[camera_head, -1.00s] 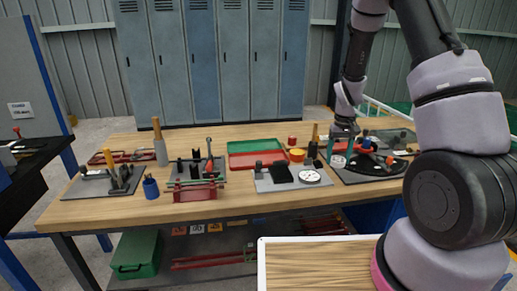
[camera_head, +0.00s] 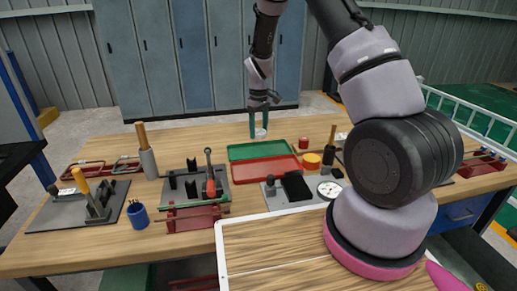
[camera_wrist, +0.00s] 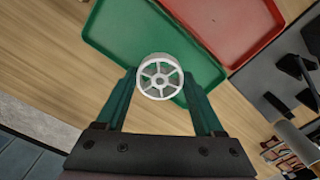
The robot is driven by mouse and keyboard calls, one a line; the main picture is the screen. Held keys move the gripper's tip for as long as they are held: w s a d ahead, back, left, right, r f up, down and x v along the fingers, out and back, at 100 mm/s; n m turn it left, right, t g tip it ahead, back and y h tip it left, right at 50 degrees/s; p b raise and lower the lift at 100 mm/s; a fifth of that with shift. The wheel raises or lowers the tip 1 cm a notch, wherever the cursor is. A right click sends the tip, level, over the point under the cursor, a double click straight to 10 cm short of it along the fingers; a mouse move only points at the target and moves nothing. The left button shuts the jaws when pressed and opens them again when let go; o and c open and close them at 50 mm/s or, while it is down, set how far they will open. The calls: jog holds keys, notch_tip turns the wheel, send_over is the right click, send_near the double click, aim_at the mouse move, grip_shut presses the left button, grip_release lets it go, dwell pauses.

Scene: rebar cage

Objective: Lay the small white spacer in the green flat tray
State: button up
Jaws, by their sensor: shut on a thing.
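The small white spacer (camera_wrist: 160,77) is a spoked wheel shape held between the green fingertips of my gripper (camera_wrist: 161,88) in the wrist view. In the head view my gripper (camera_head: 259,132) points down above the back of the table, with the spacer (camera_head: 260,133) at its tips. The green flat tray (camera_head: 257,151) lies on the table just in front of and below the gripper. In the wrist view the green tray (camera_wrist: 112,28) lies beneath and beyond the spacer, which overlaps its near edge. The gap below the spacer cannot be judged exactly.
A red tray (camera_head: 265,169) adjoins the green one on its near side. A grey plate with a black block (camera_head: 297,186) and a dial gauge (camera_head: 329,189) stands to the right. Yellow and red round pieces (camera_head: 311,160) sit near the trays. The wooden table behind the green tray is clear.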

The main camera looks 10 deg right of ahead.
aim_at(259, 153)
jog(key=shift+d+f, duration=0.1)
jog(key=shift+f, duration=3.45)
jog(key=shift+f, duration=0.15)
jog(key=o, duration=1.3)
